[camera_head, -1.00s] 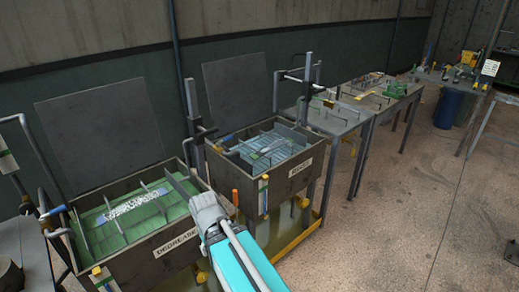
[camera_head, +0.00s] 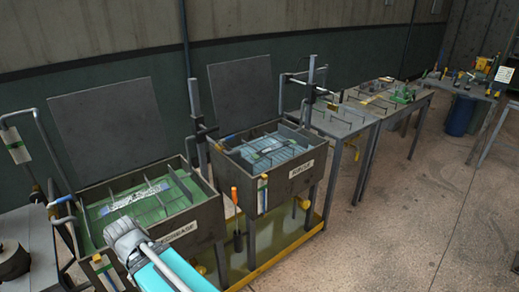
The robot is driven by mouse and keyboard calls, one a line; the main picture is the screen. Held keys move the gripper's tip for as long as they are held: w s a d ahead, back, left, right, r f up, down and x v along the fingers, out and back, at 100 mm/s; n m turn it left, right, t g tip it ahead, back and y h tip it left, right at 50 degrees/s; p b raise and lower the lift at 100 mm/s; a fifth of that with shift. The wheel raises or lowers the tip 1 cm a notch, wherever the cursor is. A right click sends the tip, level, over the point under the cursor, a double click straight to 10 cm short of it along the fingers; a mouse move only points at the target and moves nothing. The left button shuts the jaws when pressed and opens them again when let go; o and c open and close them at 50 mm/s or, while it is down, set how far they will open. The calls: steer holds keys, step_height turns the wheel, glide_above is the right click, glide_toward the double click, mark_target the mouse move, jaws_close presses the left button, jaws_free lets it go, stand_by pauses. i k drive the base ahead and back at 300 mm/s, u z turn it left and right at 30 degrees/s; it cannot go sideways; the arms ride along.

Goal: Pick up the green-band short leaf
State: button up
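I cannot make out a short leaf with a green band for certain at this size. The rinse tank (camera_head: 310,187) holds bluish liquid with a pale strip and a darker piece (camera_head: 271,149) among thin bars. The degrease tank (camera_head: 206,217) holds green liquid with a speckled whitish strip (camera_head: 139,196) lying between dark bars. My arm comes in from the bottom, and its grey wrist end (camera_head: 124,236) is in front of the degrease tank. My gripper's fingers cannot be made out clearly, so whether they are open or shut does not show.
Grey lids (camera_head: 118,128) stand up behind the tanks. A yellow-edged drip tray (camera_head: 275,256) lies below them. Tables (camera_head: 345,122) with racks and a green item (camera_head: 403,93) run to the back right. A blue bin (camera_head: 460,115) stands farther off. The floor (camera_head: 390,220) at right is clear.

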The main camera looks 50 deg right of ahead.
mark_target(263, 152)
steer(key=u, duration=1.1)
steer(key=k, duration=1)
steer(key=z, duration=1.65)
